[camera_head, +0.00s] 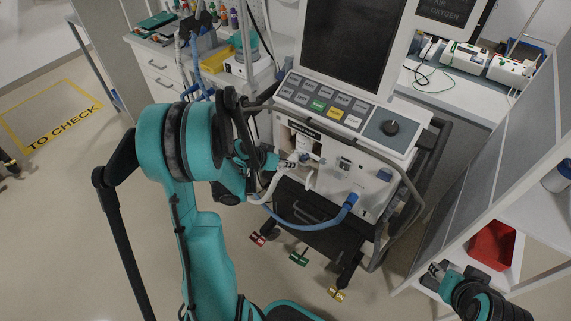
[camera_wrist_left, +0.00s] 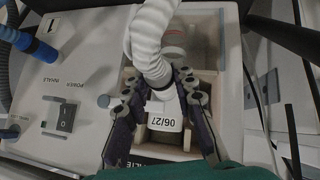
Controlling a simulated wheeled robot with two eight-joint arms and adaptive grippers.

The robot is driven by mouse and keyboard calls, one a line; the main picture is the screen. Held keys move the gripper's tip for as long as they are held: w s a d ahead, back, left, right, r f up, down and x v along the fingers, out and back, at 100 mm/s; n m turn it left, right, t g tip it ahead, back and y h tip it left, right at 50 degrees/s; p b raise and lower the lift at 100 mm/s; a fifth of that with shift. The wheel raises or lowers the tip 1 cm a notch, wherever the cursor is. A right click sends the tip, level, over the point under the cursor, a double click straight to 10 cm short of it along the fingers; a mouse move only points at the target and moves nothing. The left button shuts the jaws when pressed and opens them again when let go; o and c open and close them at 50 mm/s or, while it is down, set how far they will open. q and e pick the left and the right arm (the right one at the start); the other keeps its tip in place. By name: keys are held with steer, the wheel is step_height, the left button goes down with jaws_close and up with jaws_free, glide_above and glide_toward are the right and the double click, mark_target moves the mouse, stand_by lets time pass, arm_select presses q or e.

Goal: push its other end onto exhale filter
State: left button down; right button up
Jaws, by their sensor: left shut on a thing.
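The white corrugated hose (camera_wrist_left: 150,32) comes down from the top of the left wrist view and bends towards my left gripper (camera_wrist_left: 160,88). My left gripper is shut on the hose end, one dark finger on each side. In the head view this gripper (camera_head: 283,163) is at the ventilator's left front recess, with the white hose (camera_head: 268,188) curving below it. A white label reading 06/27 (camera_wrist_left: 165,122) lies just below the fingers in the wrist view. The exhale filter is largely hidden; whether the hose end is seated on it I cannot tell. My right gripper (camera_head: 436,271) is far off, at lower right.
The ventilator (camera_head: 360,165) has a dark screen, buttons and a knob. A blue hose (camera_head: 350,203) is plugged into its lower right front and loops left. A shelf with a red bin (camera_head: 492,245) stands at right. A drawer cart (camera_head: 165,80) stands behind left. Open floor lies left.

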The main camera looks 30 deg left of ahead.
arm_select(q)
steer(key=shift+w, duration=0.85)
stand_by(0.7)
steer(key=c, duration=1.2)
jaws_free()
steer(key=shift+d, duration=0.1)
steer(key=shift+o, duration=0.2)
steer(key=v, duration=1.2)
steer(key=s+d+r+y, duration=0.1)
steer(key=s+d+r, duration=0.1)
steer(key=s+d, duration=0.4)
steer(key=s+d+r+g+y, duration=0.1)
steer(key=s+d, duration=0.4)
steer(key=d, duration=0.7)
steer(key=shift+s+d+r+y, duration=0.25)
steer(key=shift+s+r+y, duration=0.2)
steer(key=shift+r, duration=0.45)
